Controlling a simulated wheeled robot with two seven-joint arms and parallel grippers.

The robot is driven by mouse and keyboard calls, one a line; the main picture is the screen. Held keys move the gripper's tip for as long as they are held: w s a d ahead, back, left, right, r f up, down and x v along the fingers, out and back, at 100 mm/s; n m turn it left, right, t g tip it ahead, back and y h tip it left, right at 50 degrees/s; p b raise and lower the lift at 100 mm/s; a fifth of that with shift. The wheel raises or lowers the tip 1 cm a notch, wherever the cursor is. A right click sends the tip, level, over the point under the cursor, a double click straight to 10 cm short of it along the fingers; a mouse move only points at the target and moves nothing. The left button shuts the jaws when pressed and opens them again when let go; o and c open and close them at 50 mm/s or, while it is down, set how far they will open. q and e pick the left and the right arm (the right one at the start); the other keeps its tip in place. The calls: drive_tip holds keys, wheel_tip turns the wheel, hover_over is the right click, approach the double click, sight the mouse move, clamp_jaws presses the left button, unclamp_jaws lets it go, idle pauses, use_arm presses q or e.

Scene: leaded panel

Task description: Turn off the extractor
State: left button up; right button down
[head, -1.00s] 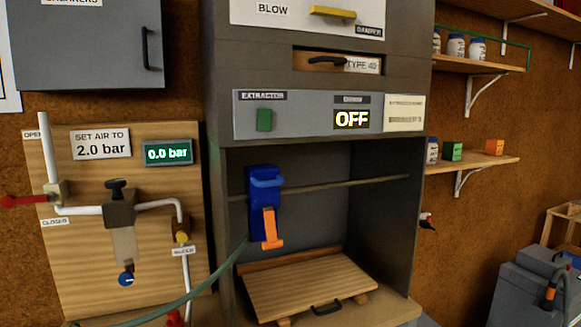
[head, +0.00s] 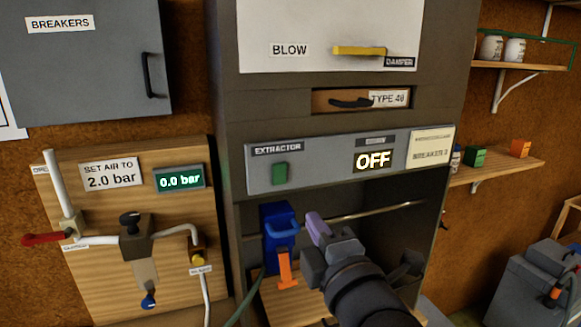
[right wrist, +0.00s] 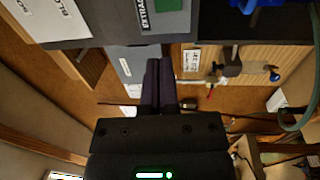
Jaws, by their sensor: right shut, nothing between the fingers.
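The extractor panel (head: 340,147) is a grey strip across the front of the hood. Its green switch (head: 280,173) sits below the EXTRACTOR label, and its lit display (head: 373,160) reads OFF. The green switch also shows at the top edge of the right wrist view (right wrist: 167,5). My right gripper (head: 317,226) is in front of the hood opening, below and to the right of the switch and apart from it. Its fingers are shut and empty, as they also show in the right wrist view (right wrist: 158,70). My left gripper is in neither current view.
A blue tool with an orange trigger (head: 279,240) hangs from a rail (head: 385,211) inside the hood, left of my gripper. A yellow damper handle (head: 358,50) is above the panel. A board with a red-handled valve (head: 45,239) and a 0.0 bar gauge (head: 179,179) stands left.

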drive_tip(key=p, duration=0.3)
approach(279, 169)
drive_tip(key=x, duration=0.6)
drive_tip(key=shift+w, duration=0.2)
drive_tip(key=shift+w+a, duration=0.15)
drive_tip(key=shift+w, duration=0.35)
